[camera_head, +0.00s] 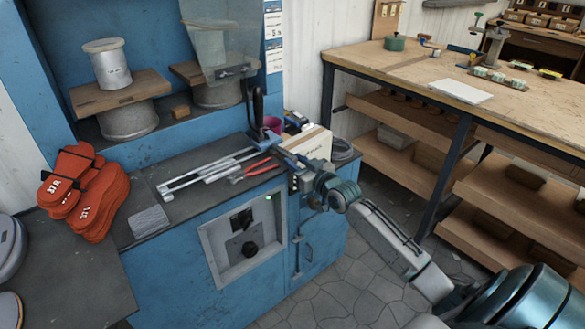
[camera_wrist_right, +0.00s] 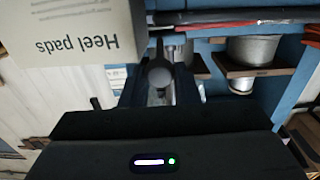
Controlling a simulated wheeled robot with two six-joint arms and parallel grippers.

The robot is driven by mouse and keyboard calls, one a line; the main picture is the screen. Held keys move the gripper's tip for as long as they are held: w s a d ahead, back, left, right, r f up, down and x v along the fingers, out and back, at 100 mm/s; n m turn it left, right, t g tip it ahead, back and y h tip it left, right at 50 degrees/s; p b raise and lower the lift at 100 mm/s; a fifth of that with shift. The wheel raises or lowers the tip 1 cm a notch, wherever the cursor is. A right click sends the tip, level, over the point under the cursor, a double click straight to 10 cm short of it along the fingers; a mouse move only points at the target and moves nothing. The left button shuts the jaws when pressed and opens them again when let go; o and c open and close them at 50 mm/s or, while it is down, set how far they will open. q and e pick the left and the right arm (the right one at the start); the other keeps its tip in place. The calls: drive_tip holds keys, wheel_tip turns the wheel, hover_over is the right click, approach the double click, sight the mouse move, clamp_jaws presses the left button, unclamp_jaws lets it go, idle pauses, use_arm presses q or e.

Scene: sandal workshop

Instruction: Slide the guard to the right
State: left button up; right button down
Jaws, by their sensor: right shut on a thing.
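The guard (camera_head: 222,40) is a clear smoky panel at the top of the blue machine, in front of the right-hand wheel. A dark upright handle (camera_head: 258,103) shows just below its right edge. My right gripper (camera_head: 276,143) is low at the machine's right end, beside the white box. In the right wrist view its jaws (camera_wrist_right: 160,85) are shut around a dark round-ended piece (camera_wrist_right: 160,72), which looks like the guard's handle. The head view does not show the grip clearly. My left gripper is out of view.
The "Heel pads" box (camera_wrist_right: 75,30) stands close beside my right gripper. Red-handled pliers (camera_head: 262,168) and metal rails (camera_head: 205,170) lie on the bench top. Orange sandal forms (camera_head: 95,200) are at the left. A wooden workbench (camera_head: 400,75) stands at the right.

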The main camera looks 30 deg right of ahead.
drive_tip(key=shift+d+f, duration=0.1)
drive_tip(key=shift+d, duration=0.25)
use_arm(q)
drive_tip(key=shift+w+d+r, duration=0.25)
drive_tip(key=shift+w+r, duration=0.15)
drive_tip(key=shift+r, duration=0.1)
use_arm(e)
drive_tip(key=shift+r, duration=0.2)
drive_tip(key=c, duration=1.4)
unclamp_jaws()
drive_tip(key=shift+o, duration=1.4)
drive_tip(key=shift+d, duration=0.1)
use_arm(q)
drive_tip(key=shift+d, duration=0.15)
use_arm(e)
drive_tip(key=shift+d+f, duration=0.1)
